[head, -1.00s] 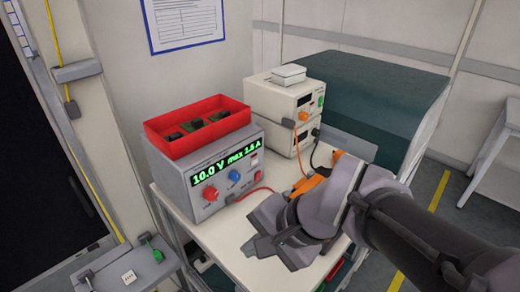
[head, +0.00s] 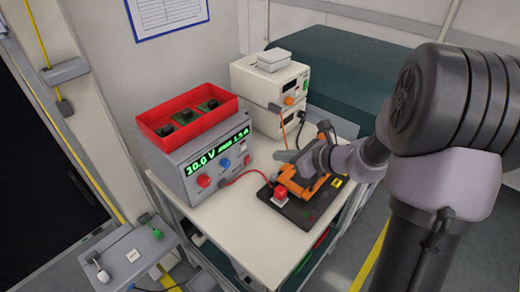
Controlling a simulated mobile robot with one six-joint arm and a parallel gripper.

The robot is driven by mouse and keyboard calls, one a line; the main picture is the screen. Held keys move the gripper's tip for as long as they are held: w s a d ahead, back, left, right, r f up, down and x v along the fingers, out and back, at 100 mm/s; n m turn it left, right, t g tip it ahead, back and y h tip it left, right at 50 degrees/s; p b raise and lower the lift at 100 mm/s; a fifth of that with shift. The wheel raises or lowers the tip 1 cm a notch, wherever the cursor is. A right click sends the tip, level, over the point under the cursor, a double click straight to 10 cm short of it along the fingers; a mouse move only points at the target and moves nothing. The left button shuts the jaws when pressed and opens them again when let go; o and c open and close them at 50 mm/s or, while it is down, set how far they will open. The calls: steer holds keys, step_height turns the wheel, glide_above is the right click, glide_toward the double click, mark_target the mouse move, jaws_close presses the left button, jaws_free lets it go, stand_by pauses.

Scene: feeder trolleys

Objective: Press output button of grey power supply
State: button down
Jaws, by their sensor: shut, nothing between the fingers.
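The grey power supply (head: 190,150) stands at the left of the trolley top, its front facing right and toward me. Its green display (head: 216,152) reads about 10.0 V max 1.5 A. Below are a red knob (head: 204,181) and a blue knob (head: 225,163). A red lead runs from the front's lower part. My gripper (head: 283,156) is shut and empty, to the right of the front panel and apart from it, pointing left.
A red bin (head: 190,128) with several dark parts sits on the grey supply. Cream units (head: 268,82) are stacked behind. A black-based orange fixture (head: 290,205) with a red button (head: 281,192) lies below my gripper. The trolley's front left top (head: 225,230) is bare.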

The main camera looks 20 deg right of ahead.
steer(key=b, duration=0.3)
glide_toward(244, 149)
step_height(244, 149, down, 3)
steer(key=w+a, duration=0.1)
steer(key=w, duration=0.1)
steer(key=w+a, duration=0.1)
steer(key=a, duration=0.1)
steer(key=shift+w+b, duration=0.3)
steer(key=shift+w, duration=0.1)
steer(key=shift+w+a+r, duration=0.1)
steer(key=shift+w+a, duration=0.05)
steer(key=shift+w, duration=0.2)
